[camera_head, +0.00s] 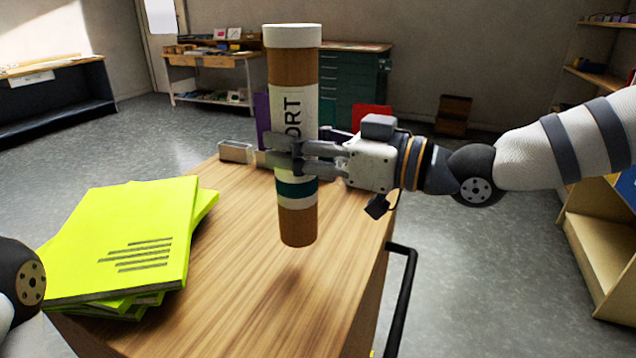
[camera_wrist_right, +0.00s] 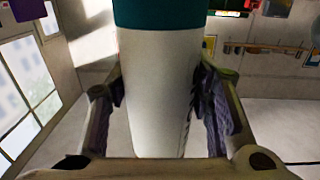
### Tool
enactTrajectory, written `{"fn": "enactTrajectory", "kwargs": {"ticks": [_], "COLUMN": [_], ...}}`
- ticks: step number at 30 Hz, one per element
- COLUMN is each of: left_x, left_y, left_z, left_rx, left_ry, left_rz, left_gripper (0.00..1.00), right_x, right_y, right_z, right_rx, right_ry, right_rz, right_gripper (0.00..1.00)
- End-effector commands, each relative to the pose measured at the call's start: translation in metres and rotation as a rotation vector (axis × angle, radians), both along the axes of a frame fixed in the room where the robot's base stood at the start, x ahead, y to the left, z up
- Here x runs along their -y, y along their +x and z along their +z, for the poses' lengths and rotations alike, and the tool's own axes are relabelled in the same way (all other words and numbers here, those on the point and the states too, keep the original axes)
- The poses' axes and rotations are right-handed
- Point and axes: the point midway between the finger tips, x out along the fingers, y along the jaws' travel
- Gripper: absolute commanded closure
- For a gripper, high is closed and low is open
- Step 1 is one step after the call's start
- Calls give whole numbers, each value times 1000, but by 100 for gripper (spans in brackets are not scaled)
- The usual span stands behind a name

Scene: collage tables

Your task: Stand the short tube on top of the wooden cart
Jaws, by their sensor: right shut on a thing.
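The short tube (camera_head: 297,90) is brown with a white cap, a white label ending in "ORT" and a teal band. It is upright in the head view, with its lower end over the wooden cart (camera_head: 236,290) and a faint shadow on the wood below, so it appears held just above the top. My right gripper (camera_head: 288,153) is shut around the tube's middle, coming from the right. In the right wrist view the tube (camera_wrist_right: 160,100) fills the space between the two fingers. Only a dark joint of my left arm shows at the left edge; its gripper is out of view.
A stack of yellow-green books (camera_head: 130,235) covers the cart's left part. Small blocks (camera_head: 236,151) and a purple item (camera_head: 262,118) stand at its far edge. A black handle (camera_head: 402,295) runs along the right side. The near middle of the top is clear.

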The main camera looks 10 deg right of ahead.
Motion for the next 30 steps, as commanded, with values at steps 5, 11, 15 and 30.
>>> {"fn": "enactTrajectory", "kwargs": {"ticks": [5,11,15,30], "left_x": [0,0,0,0], "left_y": [-3,-4,-10,-9], "left_z": [-3,-4,-10,-9], "left_rx": [-12,-15,-37,-35], "left_ry": [0,0,0,0], "left_rz": [0,0,1,0], "left_gripper": [23,23,23,23], "right_x": [20,29,29,29], "right_y": [-1,-2,-2,-2], "right_z": [-26,-36,-67,-67], "right_rx": [-4,-3,-11,-1], "right_ry": [3,2,2,0], "right_rz": [-2,-2,0,0], "right_gripper": [100,100,100,33]}}
